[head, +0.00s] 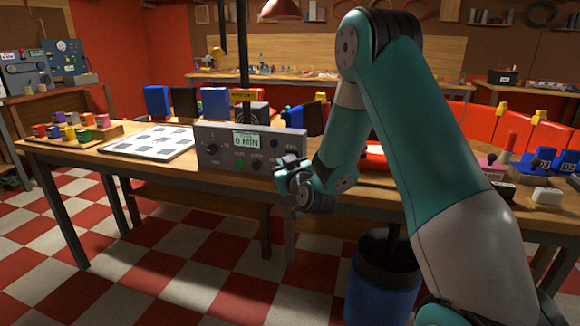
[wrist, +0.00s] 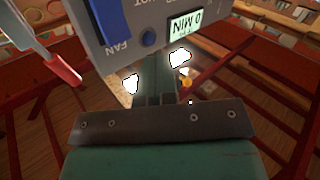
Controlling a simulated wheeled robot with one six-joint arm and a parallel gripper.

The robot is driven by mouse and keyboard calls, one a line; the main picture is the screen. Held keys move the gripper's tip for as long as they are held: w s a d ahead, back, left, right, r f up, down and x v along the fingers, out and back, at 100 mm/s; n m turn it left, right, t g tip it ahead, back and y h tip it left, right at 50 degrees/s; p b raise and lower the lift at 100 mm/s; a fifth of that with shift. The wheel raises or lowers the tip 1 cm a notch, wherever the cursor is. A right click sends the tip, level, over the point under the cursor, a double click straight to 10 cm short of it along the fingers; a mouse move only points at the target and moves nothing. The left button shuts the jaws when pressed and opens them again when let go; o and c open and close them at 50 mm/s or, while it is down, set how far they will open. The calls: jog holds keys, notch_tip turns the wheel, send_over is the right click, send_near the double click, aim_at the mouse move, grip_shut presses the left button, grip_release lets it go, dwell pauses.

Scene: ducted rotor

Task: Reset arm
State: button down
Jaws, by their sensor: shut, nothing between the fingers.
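My arm is folded in the head view, with my gripper (head: 284,177) just in front of the lower right part of a grey control box. The control box (head: 222,158) has a green screen reading "0 MIN" (head: 246,139), a dial, a green button and a blue button. In the wrist view my gripper (wrist: 160,75) is shut and empty, pointing towards the box's face. The screen (wrist: 187,23) and the "FAN" label appear upside down there, beside a blue round button (wrist: 148,37). Whether the fingers touch the box cannot be told.
The wooden table (head: 90,150) holds a checkered board (head: 150,142), a rack of coloured blocks (head: 75,130) and several small items at the right. A dark vertical post (head: 243,60) rises behind the box. A blue bin (head: 383,285) stands below. Checkered floor is clear at the left.

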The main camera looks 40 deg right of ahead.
dwell(0.3)
jog(key=s+a+r+n+g+y+p, duration=0.2)
jog(key=s+a+r+g+y+p, duration=0.25)
jog(key=a, duration=0.65)
jog(key=s+a+r+n+g+y+p, duration=0.15)
jog(key=s+a+r+g+y, duration=0.4)
jog(key=a, duration=0.55)
jog(key=s+a+r+n+g+p, duration=0.1)
jog(key=s+r+g, duration=0.1)
jog(key=s, duration=0.6)
jog(key=s+a+r+n+g+h+p, duration=0.1)
jog(key=s+g, duration=0.2)
jog(key=s, duration=0.5)
jog(key=s+a+r+n+g+h+p, duration=0.1)
jog(key=s+r+g, duration=0.1)
jog(key=s, duration=0.6)
jog(key=shift+s+a+r+n+p, duration=0.3)
jog(key=shift+s+n+p, duration=0.05)
jog(key=shift+p, duration=0.05)
